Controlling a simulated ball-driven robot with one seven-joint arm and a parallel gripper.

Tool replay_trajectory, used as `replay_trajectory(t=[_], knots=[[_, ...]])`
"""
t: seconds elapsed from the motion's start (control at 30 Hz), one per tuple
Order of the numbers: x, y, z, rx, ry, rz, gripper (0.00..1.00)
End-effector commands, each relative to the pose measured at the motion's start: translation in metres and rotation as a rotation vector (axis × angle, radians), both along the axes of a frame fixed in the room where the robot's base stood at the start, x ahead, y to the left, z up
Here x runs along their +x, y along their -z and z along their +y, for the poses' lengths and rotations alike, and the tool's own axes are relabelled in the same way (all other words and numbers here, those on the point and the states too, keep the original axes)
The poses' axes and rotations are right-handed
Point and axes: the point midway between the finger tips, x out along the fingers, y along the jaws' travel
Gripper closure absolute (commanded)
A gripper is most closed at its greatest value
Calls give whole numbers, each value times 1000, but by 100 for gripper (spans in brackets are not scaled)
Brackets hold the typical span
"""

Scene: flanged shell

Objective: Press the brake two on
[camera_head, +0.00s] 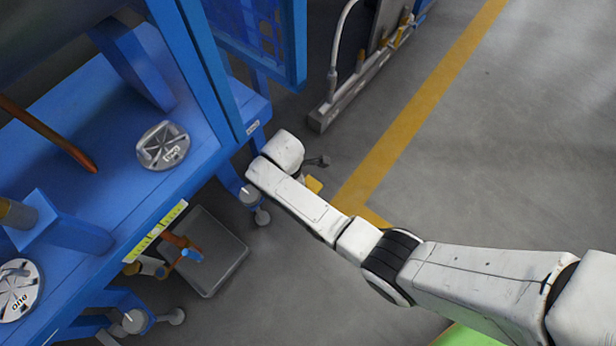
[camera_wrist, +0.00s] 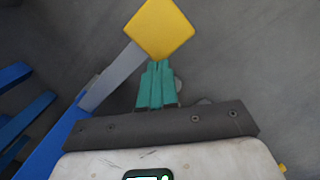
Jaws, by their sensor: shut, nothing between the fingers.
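A yellow square pad (camera_wrist: 159,29) sits at the end of a grey bar (camera_wrist: 113,77) at the top middle of the wrist view; the bar runs down left to a blue beam. It looks like a brake pedal, but I cannot read a number on it. A small yellow piece (camera_head: 314,184) beside my forearm in the head view is probably the same pad. My gripper (camera_wrist: 160,66) has teal fingers, shut and empty, with the tips at the pad's lower edge in the picture. I cannot tell whether they touch. In the head view my arm mostly hides the gripper.
A blue rack (camera_head: 110,190) with shelves and casters stands at the left; round grey metal parts (camera_head: 163,146) lie on it. A grey box (camera_head: 212,262) is on the floor below. A grey-framed stand (camera_head: 350,95) is behind. The floor at right is clear, with a yellow line (camera_head: 420,110).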

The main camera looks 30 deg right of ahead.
Motion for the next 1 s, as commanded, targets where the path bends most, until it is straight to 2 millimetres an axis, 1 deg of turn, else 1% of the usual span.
replay_trajectory(t=[0.17, 0.27, 0.37, 0.5, 0.7, 0.83, 1.0], knots=[[0, -1, 0, 0, 0, 0, 100], [1, -9, 0, 0, 0, -1, 100], [1, -24, 2, 0, 0, -1, 100], [2, -53, 4, 0, 0, -2, 100], [2, -87, 8, 1, -1, -1, 100], [2, -101, 9, 0, 0, 0, 100], [2, -107, 10, 0, 0, 1, 100]])
